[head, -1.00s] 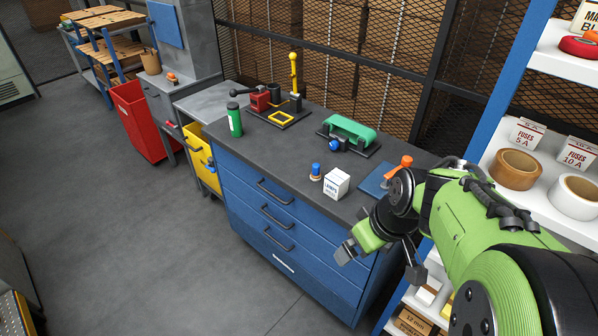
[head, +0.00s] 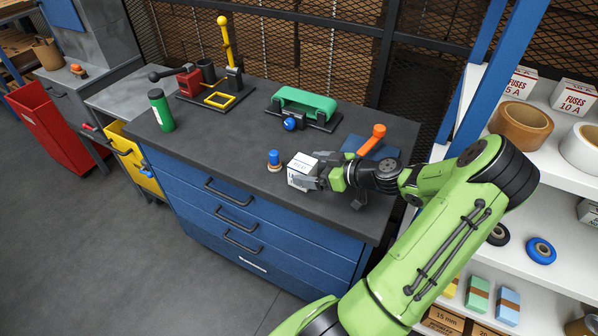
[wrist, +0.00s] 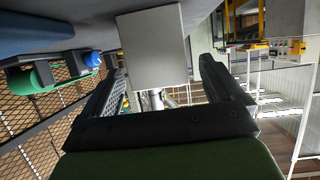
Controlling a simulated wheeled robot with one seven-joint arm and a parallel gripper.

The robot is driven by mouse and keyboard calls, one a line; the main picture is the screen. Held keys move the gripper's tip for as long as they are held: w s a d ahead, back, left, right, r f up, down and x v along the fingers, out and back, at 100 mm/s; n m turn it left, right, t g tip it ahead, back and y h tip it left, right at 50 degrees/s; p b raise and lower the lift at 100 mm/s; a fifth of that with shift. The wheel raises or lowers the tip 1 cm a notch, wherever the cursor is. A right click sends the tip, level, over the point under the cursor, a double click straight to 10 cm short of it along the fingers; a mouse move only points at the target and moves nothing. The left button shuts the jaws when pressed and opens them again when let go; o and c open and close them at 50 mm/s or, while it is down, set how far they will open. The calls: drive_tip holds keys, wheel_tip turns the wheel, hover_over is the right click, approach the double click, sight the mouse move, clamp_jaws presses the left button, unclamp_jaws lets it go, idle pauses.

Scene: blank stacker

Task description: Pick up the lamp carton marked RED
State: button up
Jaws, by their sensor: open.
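The white lamp carton (head: 299,165) stands upright on the dark bench top near its front edge. Its markings are partly covered and too small to read for sure. My gripper (head: 322,177) is at bench height on the carton's right side, its fingers pointing left at it and overlapping part of it. In the wrist view the carton (wrist: 152,48) shows a plain grey face between the two spread fingers of my gripper (wrist: 160,65). A gap shows on each side of it, wider on the right. The jaws are open and hold nothing.
A blue-capped spool (head: 274,161) stands just left of the carton. An orange-handled tool (head: 374,138) on a blue plate is behind my gripper. A green device (head: 305,103) and a green bottle (head: 161,110) stand farther back. The bench's front middle is clear.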

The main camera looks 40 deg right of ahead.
sight(303, 168)
drive_tip(key=x, duration=0.3)
drive_tip(key=shift+w+f, duration=0.15)
drive_tip(key=shift+w, duration=0.1)
drive_tip(key=shift+s, duration=0.1)
drive_tip(key=c, duration=1)
